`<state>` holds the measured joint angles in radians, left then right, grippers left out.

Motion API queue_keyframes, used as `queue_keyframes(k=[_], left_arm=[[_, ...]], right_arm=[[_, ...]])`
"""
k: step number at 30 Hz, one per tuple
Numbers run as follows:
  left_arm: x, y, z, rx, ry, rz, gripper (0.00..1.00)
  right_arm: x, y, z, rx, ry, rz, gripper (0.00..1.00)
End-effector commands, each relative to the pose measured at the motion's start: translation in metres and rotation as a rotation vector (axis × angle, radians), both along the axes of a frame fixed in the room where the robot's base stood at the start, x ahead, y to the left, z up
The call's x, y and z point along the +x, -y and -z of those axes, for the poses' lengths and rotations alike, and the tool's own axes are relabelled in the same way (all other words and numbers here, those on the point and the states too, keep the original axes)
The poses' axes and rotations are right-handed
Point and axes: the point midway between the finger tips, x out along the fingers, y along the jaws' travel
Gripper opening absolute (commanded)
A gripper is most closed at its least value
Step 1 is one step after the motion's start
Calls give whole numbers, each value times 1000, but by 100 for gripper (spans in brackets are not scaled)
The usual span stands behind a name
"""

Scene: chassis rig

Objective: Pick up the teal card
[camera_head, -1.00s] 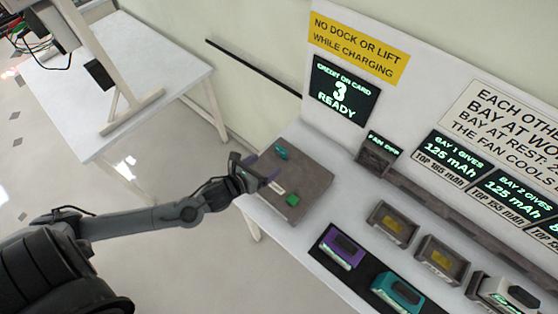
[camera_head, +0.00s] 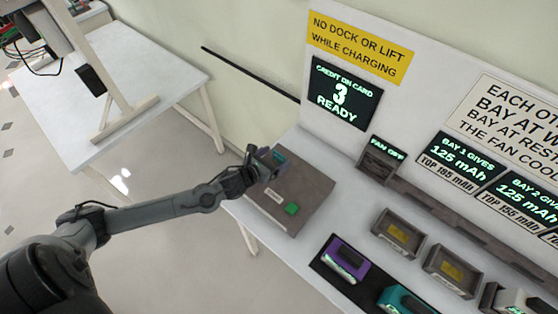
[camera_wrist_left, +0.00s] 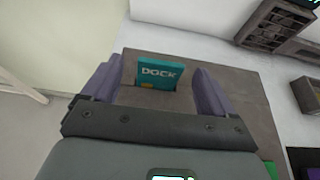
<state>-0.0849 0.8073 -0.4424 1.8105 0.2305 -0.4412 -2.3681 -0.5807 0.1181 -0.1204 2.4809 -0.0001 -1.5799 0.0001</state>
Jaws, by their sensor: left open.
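The teal card (camera_wrist_left: 157,73), marked "DOCK", stands in a brown-grey block (camera_head: 318,187) on the bench. In the left wrist view it lies between the two purple fingers of my left gripper (camera_wrist_left: 158,78), with a gap on each side. In the head view the teal card (camera_head: 279,156) shows just beyond the fingertips. My left gripper (camera_head: 268,160) is open, above the block's far left part. The card's lower edge is partly hidden. My right gripper is not in view.
A green button (camera_head: 292,208) and a pale label are on the block. A purple pack (camera_head: 345,258) and a teal pack (camera_head: 403,299) lie on a black mat. Empty bays (camera_head: 397,233) and a fan unit (camera_head: 380,159) stand to the right. A white table (camera_head: 150,85) is at left.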

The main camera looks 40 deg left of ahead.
Motion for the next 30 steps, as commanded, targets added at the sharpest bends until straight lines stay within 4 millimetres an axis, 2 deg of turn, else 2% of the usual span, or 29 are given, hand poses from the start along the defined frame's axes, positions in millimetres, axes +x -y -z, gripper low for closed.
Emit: queue_keyframes(k=[9, 20, 30], left_arm=[[38, 0, 10, -1, 1, -2, 87], [45, 0, 13, 0, 1, 0, 87], [44, 0, 13, 0, 0, 0, 37]], right_arm=[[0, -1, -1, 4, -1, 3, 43], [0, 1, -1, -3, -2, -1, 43], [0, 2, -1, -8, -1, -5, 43]])
